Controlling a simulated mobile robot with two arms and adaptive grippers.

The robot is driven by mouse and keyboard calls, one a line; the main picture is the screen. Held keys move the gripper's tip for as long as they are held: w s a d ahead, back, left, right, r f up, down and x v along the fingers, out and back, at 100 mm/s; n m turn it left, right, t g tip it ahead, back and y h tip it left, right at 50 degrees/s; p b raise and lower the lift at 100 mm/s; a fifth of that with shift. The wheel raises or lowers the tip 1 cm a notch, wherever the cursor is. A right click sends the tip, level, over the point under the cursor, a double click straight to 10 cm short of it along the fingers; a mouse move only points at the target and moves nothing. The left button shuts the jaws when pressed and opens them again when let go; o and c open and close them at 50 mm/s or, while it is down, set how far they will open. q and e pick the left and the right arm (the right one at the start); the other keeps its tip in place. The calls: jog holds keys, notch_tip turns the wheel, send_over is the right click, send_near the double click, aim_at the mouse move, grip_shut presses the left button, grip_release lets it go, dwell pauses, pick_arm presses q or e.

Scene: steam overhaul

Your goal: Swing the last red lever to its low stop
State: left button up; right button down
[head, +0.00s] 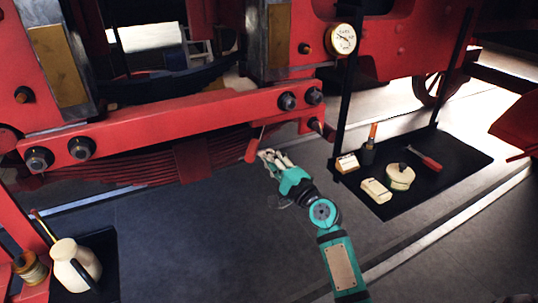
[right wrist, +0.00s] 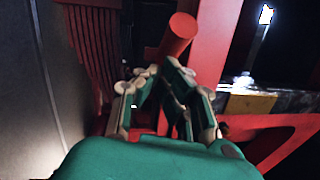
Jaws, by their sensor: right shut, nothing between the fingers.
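A red lever grip (head: 252,151) hangs low on a thin rod under the red beam, in the middle of the head view. A thick red cylinder (right wrist: 178,36), which looks like this grip, stands just beyond my fingertips in the right wrist view. My right gripper (head: 268,155) is teal with pale fingertips. It is shut and empty, close beside the grip on its right; I cannot tell whether they touch. In the right wrist view the gripper (right wrist: 155,78) points at the cylinder. My left gripper is out of view.
The red beam (head: 190,122) with dark bolts and the leaf spring (head: 125,165) bound the space behind. A round gauge (head: 342,39) hangs above right. A black mat (head: 447,150) holds tins and a red-handled tool. A cream jug (head: 75,264) stands lower left. Grey floor between is clear.

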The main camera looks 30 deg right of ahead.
dwell(0.3)
jog(key=w+a+m+h+p, duration=0.1)
jog(key=w+a+h+p, duration=0.1)
jog(key=a, duration=0.5)
jog(key=w+p, duration=0.1)
jog(key=w, duration=0.1)
jog(key=shift+w, duration=0.3)
jog(key=shift+a, duration=0.1)
